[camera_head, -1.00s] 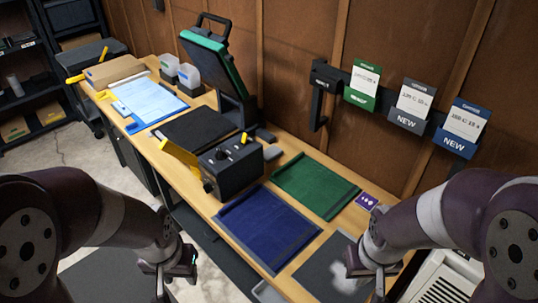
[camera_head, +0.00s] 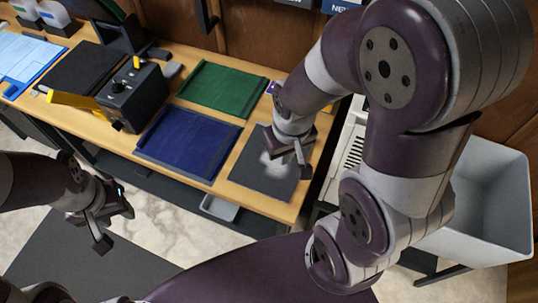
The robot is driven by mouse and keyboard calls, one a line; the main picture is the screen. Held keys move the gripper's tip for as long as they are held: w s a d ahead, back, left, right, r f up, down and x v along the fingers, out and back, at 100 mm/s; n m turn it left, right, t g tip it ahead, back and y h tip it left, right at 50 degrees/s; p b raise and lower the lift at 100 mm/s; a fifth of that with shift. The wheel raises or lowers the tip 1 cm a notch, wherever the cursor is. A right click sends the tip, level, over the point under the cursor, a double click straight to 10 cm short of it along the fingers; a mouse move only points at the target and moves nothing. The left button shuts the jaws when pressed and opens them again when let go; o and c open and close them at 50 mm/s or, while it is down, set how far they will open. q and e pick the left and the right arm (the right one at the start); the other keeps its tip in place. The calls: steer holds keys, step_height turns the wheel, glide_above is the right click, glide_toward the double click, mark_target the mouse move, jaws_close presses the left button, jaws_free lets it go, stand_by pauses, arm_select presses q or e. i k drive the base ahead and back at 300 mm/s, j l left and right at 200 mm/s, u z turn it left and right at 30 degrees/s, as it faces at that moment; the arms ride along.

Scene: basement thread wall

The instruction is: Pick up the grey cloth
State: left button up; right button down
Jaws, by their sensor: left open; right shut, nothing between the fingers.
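The grey cloth (camera_head: 252,178) lies flat at the near right end of the wooden bench, with a pale patch (camera_head: 275,168) on its upper middle. My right gripper (camera_head: 303,168) points down over the cloth's right part, shut with nothing between its fingers. It covers part of the cloth, and I cannot tell whether it touches it. My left gripper (camera_head: 112,230) is open and empty, out in front of the bench over the floor, well left of the cloth.
A blue cloth (camera_head: 188,142) and a green cloth (camera_head: 222,88) lie left of and behind the grey one. A black box with a knob (camera_head: 133,95) stands further left. A light grey bin (camera_head: 480,215) stands right of the bench. A small tray (camera_head: 218,207) sits below the bench edge.

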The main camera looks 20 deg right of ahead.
mark_target(171, 69)
steer(key=i+j+z, duration=0.1)
steer(key=z, duration=0.85)
steer(key=j+z, duration=0.35)
steer(key=j, duration=0.25)
steer(key=j+z, duration=0.35)
steer(key=j, duration=0.25)
steer(key=k+j+z, duration=0.15)
steer(key=j+z, duration=0.15)
steer(key=j, duration=0.3)
steer(key=i+j, duration=0.1)
steer(key=j, duration=0.9)
steer(key=i+z, duration=0.05)
